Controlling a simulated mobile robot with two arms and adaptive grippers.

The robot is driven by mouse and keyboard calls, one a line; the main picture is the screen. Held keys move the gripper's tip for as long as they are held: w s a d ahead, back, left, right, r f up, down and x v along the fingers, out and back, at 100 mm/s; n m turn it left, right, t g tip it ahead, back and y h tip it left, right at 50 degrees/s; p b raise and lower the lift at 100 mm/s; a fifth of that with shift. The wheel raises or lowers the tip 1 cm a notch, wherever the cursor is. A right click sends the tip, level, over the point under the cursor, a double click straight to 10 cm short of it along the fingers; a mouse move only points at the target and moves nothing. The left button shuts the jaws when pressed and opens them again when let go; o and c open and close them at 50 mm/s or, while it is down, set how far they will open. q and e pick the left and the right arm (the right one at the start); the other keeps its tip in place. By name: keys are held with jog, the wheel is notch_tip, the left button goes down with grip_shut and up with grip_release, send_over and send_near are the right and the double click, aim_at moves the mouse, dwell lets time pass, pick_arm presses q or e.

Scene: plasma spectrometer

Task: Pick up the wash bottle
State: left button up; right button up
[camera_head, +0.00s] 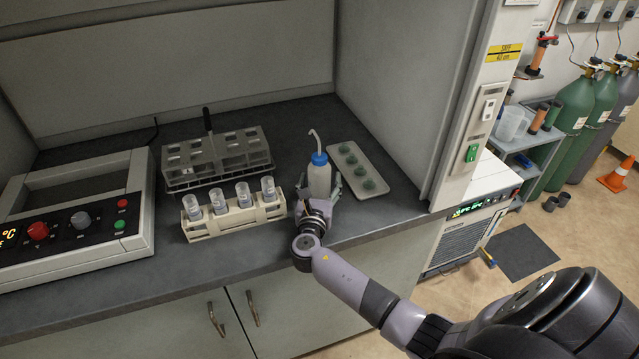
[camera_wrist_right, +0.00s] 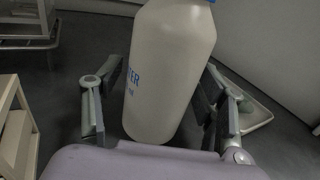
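The wash bottle (camera_head: 319,177) is white with a blue cap and a bent pale spout, standing on the dark bench in the fume hood. My right gripper (camera_head: 318,192) is low at the bottle's front, one finger on each side. In the right wrist view, the bottle (camera_wrist_right: 168,75) with blue lettering fills the space between the spread fingers of the gripper (camera_wrist_right: 160,108). The left finger is apart from it; the right one is very near, and contact cannot be told. The bottle looks slightly tilted there. My left gripper is out of view.
A pale tray with green round items (camera_head: 371,163) lies close right of the bottle. A beige rack with several vials (camera_head: 234,222) and a grey tube rack (camera_head: 218,160) stand left. A heating unit (camera_head: 75,225) is far left. The hood's side wall (camera_head: 400,90) rises at right.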

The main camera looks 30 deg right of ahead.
jog(key=c, duration=0.5)
jog(key=shift+c, duration=0.3)
jog(key=shift+r, duration=0.15)
